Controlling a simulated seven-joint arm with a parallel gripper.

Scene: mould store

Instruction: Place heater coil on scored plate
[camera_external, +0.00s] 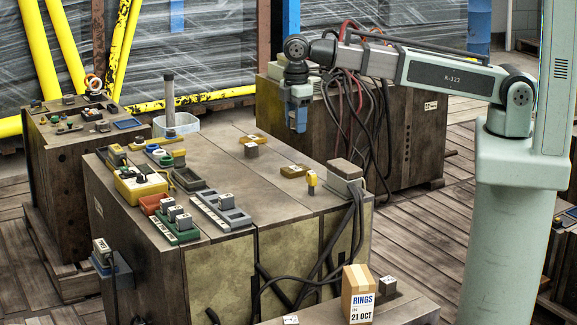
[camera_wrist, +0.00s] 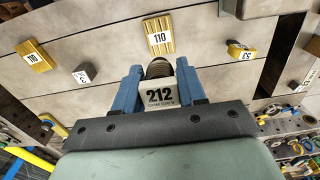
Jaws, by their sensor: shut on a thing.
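My gripper (camera_wrist: 158,86) has its blue fingers shut on a pale block marked 212 with a dark ribbed, coil-like top, which I take as the heater coil (camera_wrist: 160,97). In the external view my gripper (camera_external: 298,122) hangs above the dark bench; the coil cannot be made out there. A brass plate with lines along it, marked 110 (camera_wrist: 157,36), lies beyond the coil in the wrist view and looks like the scored plate. It also shows in the external view (camera_external: 293,171). A second brass plate marked 110 (camera_wrist: 35,55) lies at left; its surface detail is unclear.
A small grey block (camera_wrist: 83,75) lies between the brass plates, and a brass padlock marked 53 (camera_wrist: 240,50) is right of them. A grey cabled box (camera_external: 346,172) stands at the bench's right edge. Trays and a yellow meter (camera_external: 140,183) crowd the left; the middle is mostly bare.

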